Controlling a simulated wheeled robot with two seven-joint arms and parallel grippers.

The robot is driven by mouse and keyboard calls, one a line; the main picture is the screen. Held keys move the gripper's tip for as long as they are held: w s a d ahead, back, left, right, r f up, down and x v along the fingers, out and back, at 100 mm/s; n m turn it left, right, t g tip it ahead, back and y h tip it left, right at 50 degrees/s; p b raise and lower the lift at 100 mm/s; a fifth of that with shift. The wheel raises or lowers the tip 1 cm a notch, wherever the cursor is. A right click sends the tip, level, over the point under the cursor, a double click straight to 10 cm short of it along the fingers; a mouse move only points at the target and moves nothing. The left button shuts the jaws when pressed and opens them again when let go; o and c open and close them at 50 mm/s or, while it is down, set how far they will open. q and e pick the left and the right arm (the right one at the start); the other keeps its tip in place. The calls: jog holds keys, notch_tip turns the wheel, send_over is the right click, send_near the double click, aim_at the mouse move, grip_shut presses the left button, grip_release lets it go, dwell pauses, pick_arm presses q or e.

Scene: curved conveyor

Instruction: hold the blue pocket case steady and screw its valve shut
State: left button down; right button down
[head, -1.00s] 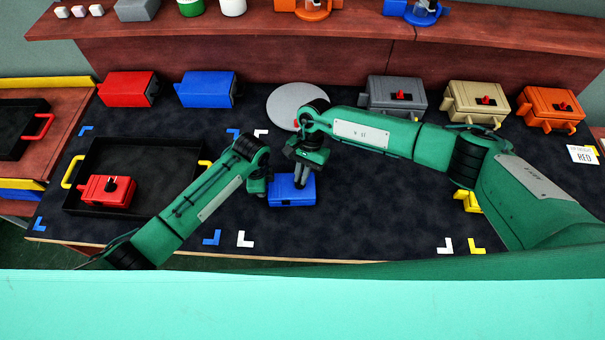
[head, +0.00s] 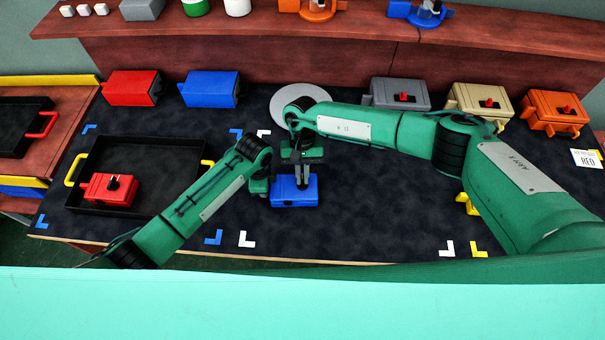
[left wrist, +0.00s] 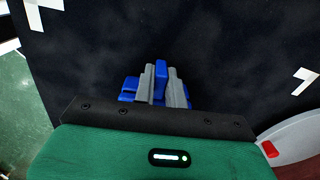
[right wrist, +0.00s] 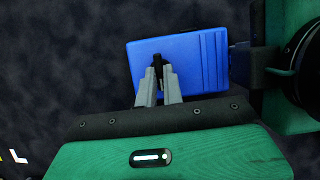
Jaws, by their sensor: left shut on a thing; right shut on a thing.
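The blue pocket case (head: 308,193) sits on the dark table mat in front of me, and it also shows in the right wrist view (right wrist: 200,62). My left gripper (left wrist: 161,72) is shut on a blue tab at the case's left side in the head view. My right gripper (right wrist: 158,66) points down over the case from above. Its fingers are shut on the small dark valve (right wrist: 157,60) on the case's face. The fingers partly hide the valve, so I cannot tell how far it is screwed in.
A black tray (head: 140,150) with a red case (head: 98,188) stands at left. Red (head: 130,88) and blue (head: 207,89) cases stand behind, with grey (head: 385,92), tan (head: 470,100) and orange (head: 545,108) cases at right. A grey disc (head: 318,94) lies behind my right gripper.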

dwell(0.3)
jog(key=c, duration=1.5)
grip_release()
jog(key=v, duration=1.2)
pick_arm(q)
jog(key=c, duration=1.4)
grip_release()
jog(key=shift+o, duration=0.2)
